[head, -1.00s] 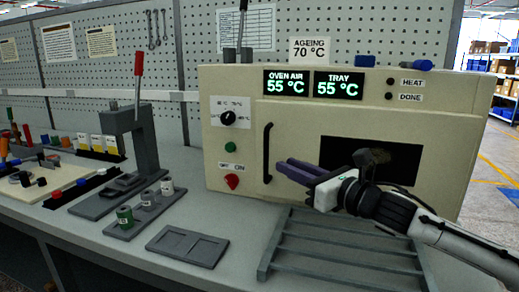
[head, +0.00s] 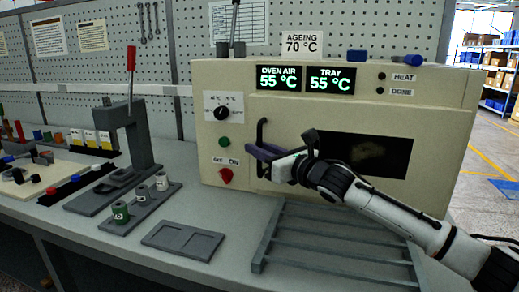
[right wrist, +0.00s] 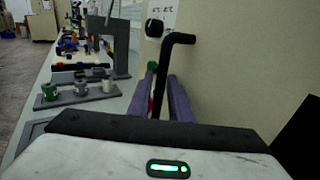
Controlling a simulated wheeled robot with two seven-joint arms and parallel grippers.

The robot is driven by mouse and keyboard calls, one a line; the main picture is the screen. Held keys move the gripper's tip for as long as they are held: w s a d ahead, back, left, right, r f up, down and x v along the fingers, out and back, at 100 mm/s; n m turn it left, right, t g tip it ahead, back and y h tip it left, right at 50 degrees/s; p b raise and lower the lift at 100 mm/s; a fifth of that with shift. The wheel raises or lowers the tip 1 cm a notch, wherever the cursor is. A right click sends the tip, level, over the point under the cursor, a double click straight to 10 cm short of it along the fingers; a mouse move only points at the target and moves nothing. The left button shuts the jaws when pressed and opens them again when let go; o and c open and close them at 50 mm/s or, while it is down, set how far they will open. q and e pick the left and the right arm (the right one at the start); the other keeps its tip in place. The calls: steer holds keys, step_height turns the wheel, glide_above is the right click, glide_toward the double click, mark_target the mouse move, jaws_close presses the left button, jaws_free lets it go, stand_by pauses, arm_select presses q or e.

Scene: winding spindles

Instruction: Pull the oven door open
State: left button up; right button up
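The oven (head: 330,185) is a cream box with its door in front, dark window (head: 363,154) included. The door looks closed. Its black bar handle (head: 261,132) stands upright at the door's left side. It also shows in the right wrist view (right wrist: 177,39). My right gripper (head: 262,151) is at the handle, its purple fingers pointing left. In the right wrist view the handle stands between the two fingers (right wrist: 161,98), with a narrow gap showing on its left side, so the gripper looks open around it. My left gripper is out of view.
A slatted grey rack (head: 335,246) lies on the bench in front of the oven. A flat grey tray (head: 183,241), a holder with small spools (head: 141,202) and a red-handled press (head: 131,125) stand to the left. A red knob (head: 226,176) sits left of the handle.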

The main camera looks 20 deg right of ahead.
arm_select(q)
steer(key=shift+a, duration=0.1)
arm_select(e)
jaws_close()
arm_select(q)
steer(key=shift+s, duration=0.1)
